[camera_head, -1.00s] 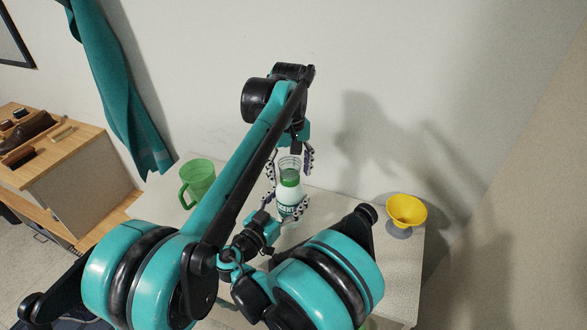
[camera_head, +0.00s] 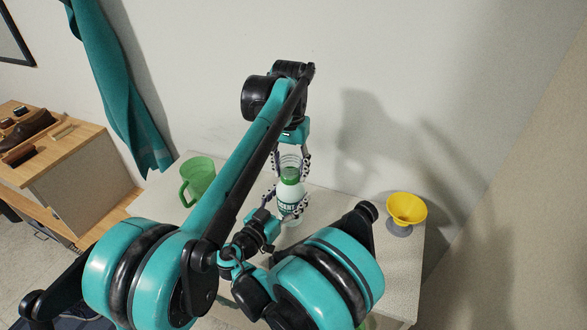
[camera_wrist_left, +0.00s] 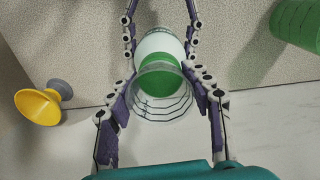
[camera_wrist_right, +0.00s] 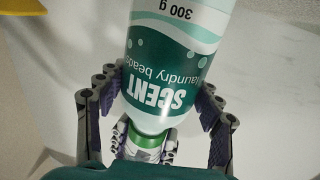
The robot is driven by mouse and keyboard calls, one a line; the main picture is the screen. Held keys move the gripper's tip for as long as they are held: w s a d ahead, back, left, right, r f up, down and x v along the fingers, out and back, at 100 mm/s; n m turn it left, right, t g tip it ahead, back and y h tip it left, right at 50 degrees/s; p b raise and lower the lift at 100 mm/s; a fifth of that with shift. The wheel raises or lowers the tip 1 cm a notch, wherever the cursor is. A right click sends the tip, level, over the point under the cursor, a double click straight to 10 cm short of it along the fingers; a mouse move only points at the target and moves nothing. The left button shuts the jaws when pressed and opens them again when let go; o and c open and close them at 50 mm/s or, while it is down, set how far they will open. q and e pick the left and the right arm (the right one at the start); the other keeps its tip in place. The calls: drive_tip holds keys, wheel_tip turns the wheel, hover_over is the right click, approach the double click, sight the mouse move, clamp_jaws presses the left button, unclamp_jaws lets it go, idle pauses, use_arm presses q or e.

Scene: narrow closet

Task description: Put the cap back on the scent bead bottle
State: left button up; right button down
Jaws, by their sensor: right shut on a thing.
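The scent bead bottle (camera_head: 287,207), white and teal with a green neck (camera_head: 290,176), stands upright in the head view. My right gripper (camera_wrist_right: 160,112) is shut on its body, with fingers on both sides. The clear, ribbed cap (camera_head: 290,162) is at the bottle's top; in the left wrist view the cap (camera_wrist_left: 163,92) lines up with the green neck. Whether it is fully seated cannot be told. My left gripper (camera_wrist_left: 160,75) is above the bottle, its fingertips on both sides of the cap and close to it; whether they grip it is unclear.
A green mug (camera_head: 198,178) stands on the white tabletop (camera_head: 385,275) left of the bottle. A yellow cup on a grey foot (camera_head: 406,210) stands at the right. The wall (camera_head: 400,90) is close behind. A wooden shelf unit (camera_head: 60,150) and teal cloth (camera_head: 115,85) are at left.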

sight(290, 156)
use_arm(q)
drive_tip(key=o, duration=0.5)
drive_tip(key=shift+d, duration=0.1)
drive_tip(key=shift+c, duration=0.2)
drive_tip(key=shift+r, duration=2.25)
drive_tip(key=shift+c, duration=0.2)
wheel_tip(290, 156, up, 4)
drive_tip(key=n, duration=0.3)
drive_tip(key=shift+f+n, duration=0.25)
drive_tip(key=shift+n, duration=0.05)
drive_tip(key=shift+w+f, duration=0.1)
